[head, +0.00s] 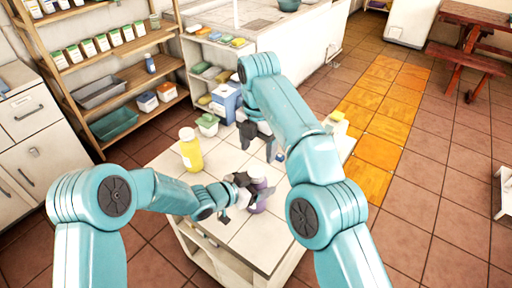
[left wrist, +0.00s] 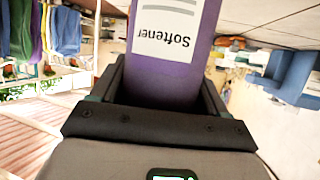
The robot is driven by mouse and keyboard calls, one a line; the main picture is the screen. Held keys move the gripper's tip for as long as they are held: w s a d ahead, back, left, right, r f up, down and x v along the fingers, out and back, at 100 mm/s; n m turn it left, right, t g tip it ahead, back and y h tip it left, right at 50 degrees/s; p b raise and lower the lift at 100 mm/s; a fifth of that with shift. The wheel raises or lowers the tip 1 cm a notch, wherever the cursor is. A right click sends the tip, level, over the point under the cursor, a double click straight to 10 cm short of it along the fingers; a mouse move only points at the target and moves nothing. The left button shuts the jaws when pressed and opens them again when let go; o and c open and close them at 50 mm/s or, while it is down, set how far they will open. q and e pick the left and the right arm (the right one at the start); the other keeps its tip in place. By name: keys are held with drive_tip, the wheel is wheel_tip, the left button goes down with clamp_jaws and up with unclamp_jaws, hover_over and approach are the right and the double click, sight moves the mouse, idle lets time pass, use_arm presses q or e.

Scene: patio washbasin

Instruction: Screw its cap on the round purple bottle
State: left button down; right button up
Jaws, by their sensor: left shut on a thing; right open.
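The purple bottle (head: 259,206) stands at the front of the white tiled table, partly hidden by my left gripper (head: 248,186). That gripper is shut on the bottle. In the left wrist view the purple bottle (left wrist: 204,50) sits between the two dark jaws, its white "Softener" label upside down in the picture. My right gripper (head: 260,143) is open, behind and above the bottle, with nothing visible between its fingers. A small blue thing (head: 280,157) shows beside the right gripper; I cannot tell if it is the cap. The bottle's top is not clear.
A yellow bottle (head: 190,150) stands at the table's left. A white-and-green tub (head: 207,125) and a blue box (head: 227,101) are at the back. A pale yellow item (head: 336,117) is at the back right. The white table's (head: 228,222) front left is bare.

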sight(256, 172)
drive_tip(key=shift+a+f, duration=0.2)
drive_tip(key=shift+a, duration=0.05)
drive_tip(key=shift+f, duration=4.05)
drive_tip(key=shift+c, duration=0.3)
drive_tip(key=c, duration=1)
drive_tip(key=m, duration=0.6)
drive_tip(key=shift+m, duration=0.3)
drive_tip(key=shift+c, duration=0.2)
